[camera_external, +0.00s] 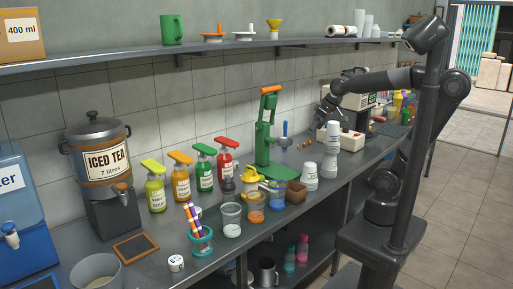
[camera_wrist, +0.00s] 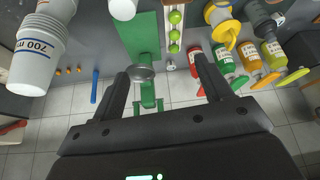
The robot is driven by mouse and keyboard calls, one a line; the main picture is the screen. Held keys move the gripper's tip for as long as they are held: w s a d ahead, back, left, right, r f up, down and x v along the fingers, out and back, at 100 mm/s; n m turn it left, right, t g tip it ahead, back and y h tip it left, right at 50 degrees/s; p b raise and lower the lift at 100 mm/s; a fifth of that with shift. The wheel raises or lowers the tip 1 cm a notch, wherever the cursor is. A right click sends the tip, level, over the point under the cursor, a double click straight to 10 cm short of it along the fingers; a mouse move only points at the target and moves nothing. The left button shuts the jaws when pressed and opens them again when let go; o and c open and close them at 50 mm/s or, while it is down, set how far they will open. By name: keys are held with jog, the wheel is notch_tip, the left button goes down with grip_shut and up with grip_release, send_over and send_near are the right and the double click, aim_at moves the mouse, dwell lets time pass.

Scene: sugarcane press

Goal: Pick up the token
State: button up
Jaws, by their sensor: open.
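I cannot identify the token for certain. Several small orange-brown pieces (camera_wrist: 69,71) lie in a row on the counter at the left of the wrist view, beside a blue-handled tool (camera_wrist: 95,86). They also show as tiny pieces in the external view, near the wall right of the green press (camera_external: 264,140). My gripper (camera_wrist: 160,70) is open, with no object seen held. Its fingers lie over the press area in the wrist view, a round silvery piece (camera_wrist: 143,73) showing near the left finger. In the external view, the gripper is small and dark near the white machine.
Stacked white cups (camera_external: 331,138) stand right of the press. Plastic cups, a straw holder (camera_external: 200,243) and a small white marked piece (camera_external: 176,263) occupy the front left. A shelf (camera_external: 200,57) runs above the counter.

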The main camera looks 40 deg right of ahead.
jog(key=w+a+f+n, duration=0.1)
jog(key=w+a+n, duration=0.1)
jog(key=w+a, duration=0.8)
jog(key=w+a+f+n, duration=0.1)
jog(key=w+a+f, duration=0.2)
jog(key=a, duration=0.4)
jog(key=w+a+f+n+g+y, duration=0.1)
jog(key=w+a+f, duration=0.3)
jog(key=a, duration=0.4)
jog(key=w+a+f+n+y, duration=0.1)
jog(key=w+a+f, duration=0.2)
jog(key=a, duration=0.4)
jog(key=shift+w+a+f+n+g, duration=0.2)
jog(key=shift+f+n+g, duration=0.15)
jog(key=shift+f, duration=0.2)
jog(key=n, duration=0.2)
send_near(196, 209)
jog(key=f, duration=0.3)
jog(key=shift+w+f+g+y, duration=0.1)
jog(key=shift+w+g+y, duration=0.2)
jog(key=shift+g, duration=0.05)
jog(key=shift+w+a+x, duration=0.15)
jog(key=shift+x, duration=1.25)
jog(key=shift+w+a+x, duration=0.15)
jog(key=shift+x, duration=1.25)
jog(key=shift+r, duration=0.25)
jog(key=c, duration=1.1)
